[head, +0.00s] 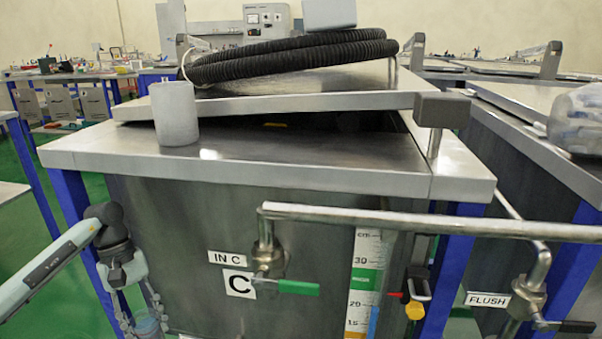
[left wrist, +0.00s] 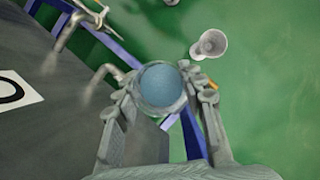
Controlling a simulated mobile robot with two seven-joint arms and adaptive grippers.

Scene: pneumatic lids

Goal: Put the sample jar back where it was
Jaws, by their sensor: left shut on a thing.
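The sample jar (left wrist: 162,86) is a small clear round jar with blue contents, seen from above in the left wrist view. My left gripper (left wrist: 163,92) is shut around its sides. In the head view my left gripper (head: 133,322) hangs low at the left of tank C, beside its blue leg, with the jar (head: 148,327) between its fingers near the bottom edge. The green floor shows below the jar in the wrist view. My right gripper is not in view. Whether the jar touches any support is hidden.
Tank C (head: 210,210) has a slightly raised metal lid (head: 270,103) with a black hose (head: 290,58) on it. A pale cylinder (head: 175,115) stands at its left front. Pipes with a green-handled valve (head: 285,286) project in front. A pale cup-shaped thing (left wrist: 209,46) shows beyond the jar.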

